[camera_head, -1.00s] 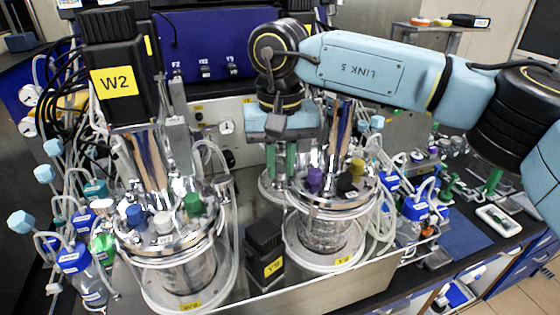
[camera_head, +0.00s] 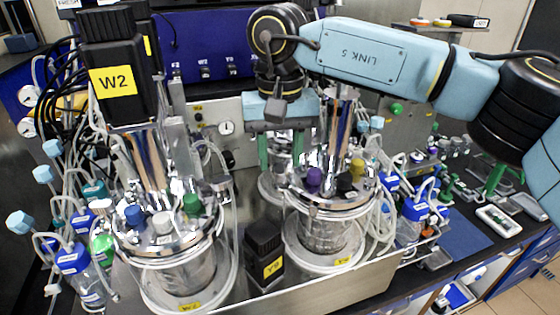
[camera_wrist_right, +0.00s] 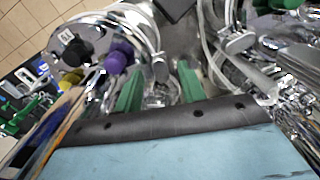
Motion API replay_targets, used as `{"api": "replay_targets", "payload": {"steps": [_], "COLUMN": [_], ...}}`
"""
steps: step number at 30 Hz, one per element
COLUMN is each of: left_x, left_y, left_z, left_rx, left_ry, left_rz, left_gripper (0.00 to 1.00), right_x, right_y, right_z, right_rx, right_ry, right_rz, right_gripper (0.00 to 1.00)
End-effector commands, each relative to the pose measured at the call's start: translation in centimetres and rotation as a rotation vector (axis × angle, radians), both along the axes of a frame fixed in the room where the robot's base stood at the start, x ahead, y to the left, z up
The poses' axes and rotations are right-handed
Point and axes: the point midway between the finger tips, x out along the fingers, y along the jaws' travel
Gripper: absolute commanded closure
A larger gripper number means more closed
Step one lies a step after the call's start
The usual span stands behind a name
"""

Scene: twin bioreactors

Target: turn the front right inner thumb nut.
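My right gripper (camera_head: 281,152) hangs from above between the two front vessels, behind and left of the right vessel's lid (camera_head: 335,198). Its green fingers point down and stand apart; the right wrist view shows them open (camera_wrist_right: 160,90), with shiny metal parts in and beyond the gap. The right vessel is glass with a metal lid carrying a purple cap (camera_head: 314,178), a black cap (camera_head: 345,183) and a yellow cap (camera_head: 357,167). The purple cap also shows in the wrist view (camera_wrist_right: 117,60). I cannot single out the thumb nut among the shiny fittings. My left gripper is not in view.
The left vessel (camera_head: 185,270) stands front left, under a black motor marked W2 (camera_head: 115,80). A black block (camera_head: 264,250) stands between the vessels. Tubing and blue-capped bottles (camera_head: 75,262) crowd both sides. The blue panel (camera_head: 215,45) is behind.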

Motion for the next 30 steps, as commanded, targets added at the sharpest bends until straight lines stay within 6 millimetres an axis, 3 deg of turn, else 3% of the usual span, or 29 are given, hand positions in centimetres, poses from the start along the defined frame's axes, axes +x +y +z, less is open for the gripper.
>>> {"api": "replay_targets", "payload": {"steps": [9,15,21,30], "left_x": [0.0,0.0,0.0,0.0], "left_y": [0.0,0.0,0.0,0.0], "left_z": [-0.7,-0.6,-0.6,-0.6], "left_rx": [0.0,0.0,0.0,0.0], "left_ry": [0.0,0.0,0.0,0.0], "left_rz": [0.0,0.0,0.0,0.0], "left_gripper": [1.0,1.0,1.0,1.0], "right_x": [0.0,0.0,0.0,0.0], "right_y": [0.1,0.0,0.0,0.0], "right_z": [7.2,10.4,11.5,11.6], "right_rx": [0.002,0.0,0.0,0.0], "right_ry": [-0.004,-0.002,0.0,-0.001], "right_rz": [0.0,0.001,0.002,0.002], "right_gripper": [0.6,0.6,0.6,0.6]}}
